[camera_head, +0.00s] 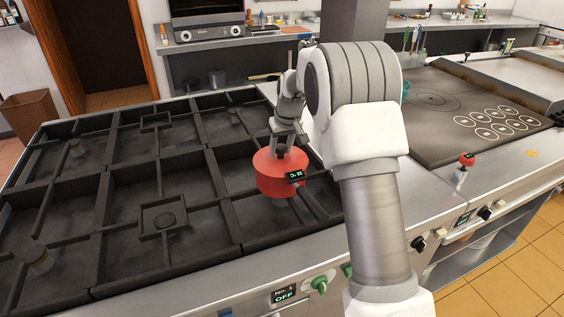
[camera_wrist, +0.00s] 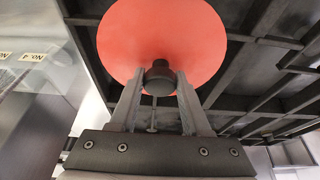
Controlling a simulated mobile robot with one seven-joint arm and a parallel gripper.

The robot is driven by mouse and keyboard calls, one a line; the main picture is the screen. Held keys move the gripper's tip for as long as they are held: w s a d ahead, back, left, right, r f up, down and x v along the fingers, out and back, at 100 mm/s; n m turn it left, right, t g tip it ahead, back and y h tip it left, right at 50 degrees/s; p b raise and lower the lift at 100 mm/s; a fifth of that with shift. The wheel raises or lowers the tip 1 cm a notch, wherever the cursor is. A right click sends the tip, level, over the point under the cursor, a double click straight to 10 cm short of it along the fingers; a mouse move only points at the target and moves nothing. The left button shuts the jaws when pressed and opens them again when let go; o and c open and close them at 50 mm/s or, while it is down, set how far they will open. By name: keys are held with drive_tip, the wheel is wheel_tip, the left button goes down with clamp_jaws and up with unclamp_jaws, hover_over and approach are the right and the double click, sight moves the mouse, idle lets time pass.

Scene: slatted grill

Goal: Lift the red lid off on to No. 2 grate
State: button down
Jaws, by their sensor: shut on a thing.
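A red pot (camera_head: 280,187) with a small dark display on its side sits over the right part of the slatted grill. Its red lid (camera_head: 267,157) is at its top, and I cannot see a clear gap between them. My gripper (camera_head: 283,150) comes down from above onto the lid. In the wrist view the lid (camera_wrist: 135,40) is a round red disc, and my gripper (camera_wrist: 160,85) is shut on its dark round knob (camera_wrist: 159,75). The pot is hidden there. No grate shows a readable No. 2 label.
Black grates (camera_head: 120,205) spread left of the pot, mostly bare. A front panel (camera_head: 285,296) reads "No 1 OFF" beside a green knob (camera_head: 319,284). A dark hotplate (camera_head: 470,110) with ringed circles lies right. A red-topped item (camera_head: 467,158) stands by the hotplate's front edge.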

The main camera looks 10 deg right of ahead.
sight(281, 147)
drive_tip(key=shift+r, duration=0.1)
drive_tip(key=shift+r+p, duration=2.7)
drive_tip(key=shift+r, duration=1.25)
drive_tip(key=shift+f, duration=0.1)
